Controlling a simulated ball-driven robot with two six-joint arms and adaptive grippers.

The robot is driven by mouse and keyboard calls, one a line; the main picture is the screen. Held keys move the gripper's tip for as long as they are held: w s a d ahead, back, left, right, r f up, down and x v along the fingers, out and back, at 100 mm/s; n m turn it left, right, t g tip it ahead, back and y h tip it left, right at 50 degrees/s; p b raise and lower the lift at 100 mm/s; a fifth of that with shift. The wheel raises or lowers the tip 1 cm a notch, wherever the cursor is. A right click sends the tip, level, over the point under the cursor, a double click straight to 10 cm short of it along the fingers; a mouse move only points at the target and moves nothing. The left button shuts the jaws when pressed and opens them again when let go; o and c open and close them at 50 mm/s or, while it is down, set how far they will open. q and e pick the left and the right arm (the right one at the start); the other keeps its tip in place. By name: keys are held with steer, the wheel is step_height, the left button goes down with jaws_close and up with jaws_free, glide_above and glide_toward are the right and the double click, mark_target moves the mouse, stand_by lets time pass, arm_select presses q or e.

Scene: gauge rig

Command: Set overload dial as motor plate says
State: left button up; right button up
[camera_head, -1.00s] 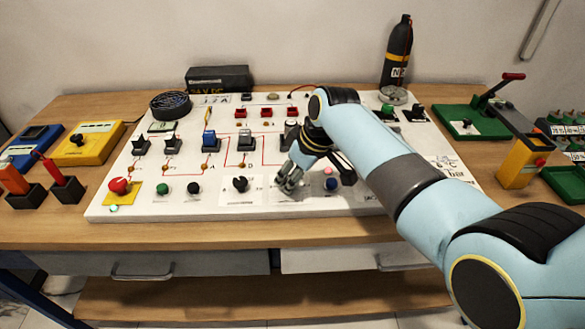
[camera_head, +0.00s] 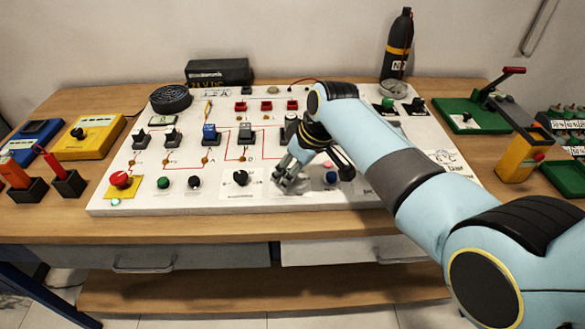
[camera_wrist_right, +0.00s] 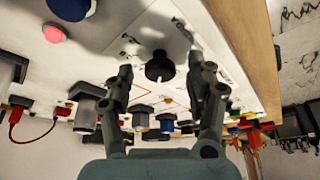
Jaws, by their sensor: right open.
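A black dial (camera_wrist_right: 160,66) on a pale label shows in the right wrist view, between and beyond the tips of my right gripper (camera_wrist_right: 165,80). The gripper is open, and I see no contact with the dial. In the head view the right gripper (camera_head: 287,178) is low over the front of the white panel (camera_head: 120,205). It covers part of a label there. Another view of a black dial (camera_head: 240,178) is just left of it; I cannot tell if it is the same dial. Dial markings and any motor plate text are too small to read. My left gripper is out of view.
A pink and a blue button (camera_head: 331,178) are just right of the gripper. Several upright switches (camera_head: 209,133) stand behind it. A red emergency button (camera_head: 120,179) is at the panel's left. A black bottle (camera_head: 398,48) stands at the back. The bench front edge is clear.

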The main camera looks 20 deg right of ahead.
steer(key=shift+r, duration=0.1)
steer(key=v, duration=1.2)
